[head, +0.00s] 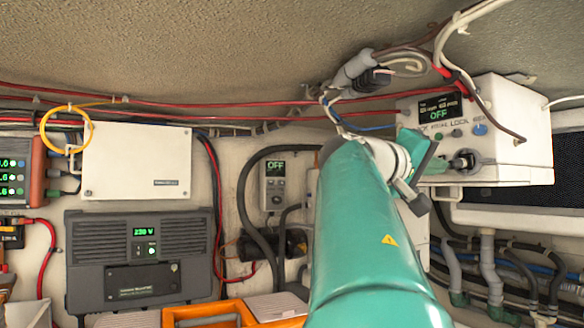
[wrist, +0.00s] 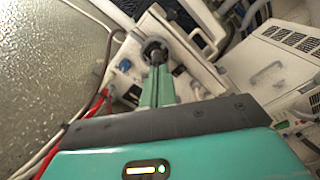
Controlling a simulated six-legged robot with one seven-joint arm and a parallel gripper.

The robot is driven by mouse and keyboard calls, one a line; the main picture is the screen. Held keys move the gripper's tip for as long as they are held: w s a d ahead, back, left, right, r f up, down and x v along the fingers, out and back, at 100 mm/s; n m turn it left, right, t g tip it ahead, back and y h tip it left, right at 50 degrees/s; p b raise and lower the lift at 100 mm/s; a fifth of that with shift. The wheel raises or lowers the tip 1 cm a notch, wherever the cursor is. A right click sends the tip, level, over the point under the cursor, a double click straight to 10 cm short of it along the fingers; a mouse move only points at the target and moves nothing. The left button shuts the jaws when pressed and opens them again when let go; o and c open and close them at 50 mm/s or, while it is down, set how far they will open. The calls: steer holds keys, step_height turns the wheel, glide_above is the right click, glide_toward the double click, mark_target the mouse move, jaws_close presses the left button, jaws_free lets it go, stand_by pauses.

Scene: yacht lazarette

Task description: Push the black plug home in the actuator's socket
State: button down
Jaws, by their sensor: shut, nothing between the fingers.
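The actuator (head: 500,110) is a white box at the upper right of the head view, with a small display reading OFF. A round black plug (head: 465,160) is at the socket on its lower front face; the socket itself is hidden behind it. The plug also shows in the wrist view (wrist: 155,50), straight ahead of the fingers. My gripper (head: 447,166) is shut and empty, its green fingertips (wrist: 157,68) together at the plug's near end. I cannot tell whether they touch it, or how deep the plug sits.
A grey and black connector (head: 372,78) hangs on cables above my arm. Red and white cables run along the actuator's left side. A blue knob (head: 480,130) is on its front near the plug. A white louvred unit (wrist: 290,45) stands right of the fingers in the wrist view.

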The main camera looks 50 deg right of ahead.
steer(key=shift+s+d, duration=0.2)
steer(key=shift+d, duration=0.15)
stand_by(0.6)
steer(key=v, duration=1.6)
steer(key=shift+w+a, duration=0.2)
steer(key=shift+a, duration=0.1)
